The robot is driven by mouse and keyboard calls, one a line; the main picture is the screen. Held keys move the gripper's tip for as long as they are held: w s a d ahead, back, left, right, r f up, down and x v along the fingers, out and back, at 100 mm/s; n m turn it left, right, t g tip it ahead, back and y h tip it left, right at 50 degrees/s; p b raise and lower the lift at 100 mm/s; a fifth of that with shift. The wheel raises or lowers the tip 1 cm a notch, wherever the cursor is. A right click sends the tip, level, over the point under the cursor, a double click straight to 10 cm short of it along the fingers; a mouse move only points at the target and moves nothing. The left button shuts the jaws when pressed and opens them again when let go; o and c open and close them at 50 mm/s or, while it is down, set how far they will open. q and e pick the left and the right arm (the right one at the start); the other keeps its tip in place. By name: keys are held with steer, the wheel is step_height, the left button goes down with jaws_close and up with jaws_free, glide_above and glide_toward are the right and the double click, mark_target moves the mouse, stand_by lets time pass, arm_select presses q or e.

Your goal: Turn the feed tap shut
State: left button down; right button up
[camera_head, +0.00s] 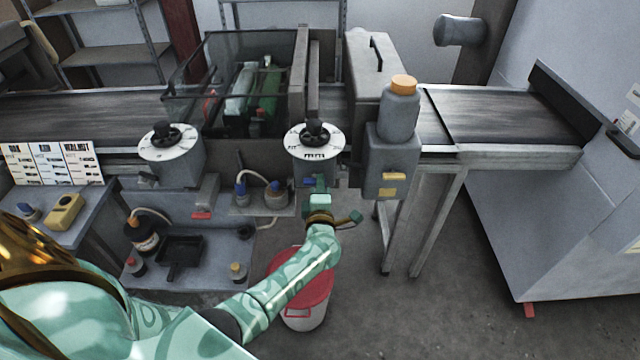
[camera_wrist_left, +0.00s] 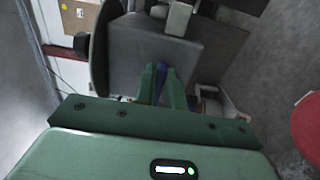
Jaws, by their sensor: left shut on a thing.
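A blue tap lever (camera_head: 309,182) shows beneath the right-hand dial housing in the head view, partly hidden by my gripper. My left gripper (camera_head: 318,184) reaches up to it from below. In the left wrist view the two green fingers of my left gripper (camera_wrist_left: 162,92) are shut on the blue lever (camera_wrist_left: 159,84), which stands between them. The tap's body is mostly hidden, so I cannot tell how far it is turned. My right gripper is not in view.
The right dial (camera_head: 331,152) is just above my gripper, and the left dial (camera_head: 155,152) is further left. A grey bottle with an orange cap (camera_head: 398,112) stands to the right. A red-lidded bucket (camera_head: 306,315) is below my forearm.

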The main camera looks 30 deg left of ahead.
arm_select(q)
steer(key=shift+f, duration=0.1)
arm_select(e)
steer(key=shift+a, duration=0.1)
arm_select(q)
steer(key=c, duration=1.5)
jaws_free()
steer(key=shift+d, duration=0.1)
